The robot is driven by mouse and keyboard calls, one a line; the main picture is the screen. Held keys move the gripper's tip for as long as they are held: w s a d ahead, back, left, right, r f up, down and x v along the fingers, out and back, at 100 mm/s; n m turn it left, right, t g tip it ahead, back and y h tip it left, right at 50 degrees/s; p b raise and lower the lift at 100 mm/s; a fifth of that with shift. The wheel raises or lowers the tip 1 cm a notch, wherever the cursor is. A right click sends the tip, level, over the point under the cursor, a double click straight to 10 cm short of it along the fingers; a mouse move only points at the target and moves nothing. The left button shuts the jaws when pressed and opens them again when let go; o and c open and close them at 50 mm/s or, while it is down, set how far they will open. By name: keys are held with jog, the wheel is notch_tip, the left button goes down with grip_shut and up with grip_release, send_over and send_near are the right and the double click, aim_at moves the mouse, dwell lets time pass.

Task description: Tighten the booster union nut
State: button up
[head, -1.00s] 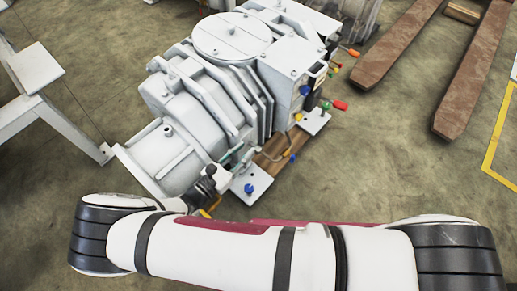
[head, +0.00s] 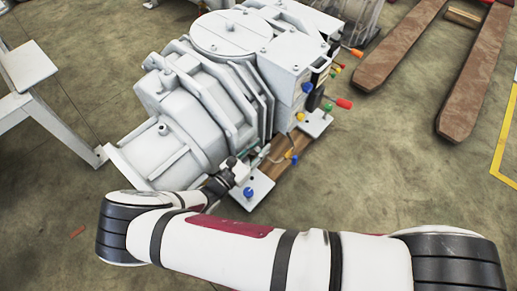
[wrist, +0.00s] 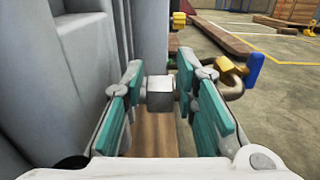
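The vacuum pump (head: 215,85) is a large pale grey ribbed machine in the head view. My gripper (head: 240,168) is low at its front right side, beside the pump's foot. In the wrist view, my gripper (wrist: 160,84) has two fingers with teal pads, spread apart. A small grey blocky nut (wrist: 160,94), likely the booster union nut, lies between the fingertips, with narrow gaps visible on both sides. Whether the fingers reach fully around it I cannot tell. In the head view the nut is too small to make out.
A blue-handled valve (wrist: 253,70) with a bronze bent pipe is just right of the right finger. The grey pump wall (wrist: 82,50) is close on the left. Several coloured handles, one red (head: 344,103), stick out. Brown fork beams (head: 410,50) lie at upper right.

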grip_shut()
jog(key=shift+r, duration=0.1)
jog(key=g+y+p, duration=0.1)
jog(key=p, duration=0.3)
jog(key=shift+w+d+r, duration=0.1)
jog(key=shift+w+r, duration=0.05)
jog(key=shift+g+y+p, duration=0.3)
jog(key=shift+g+p, duration=0.3)
jog(key=shift+p, duration=0.2)
jog(key=shift+f, duration=0.25)
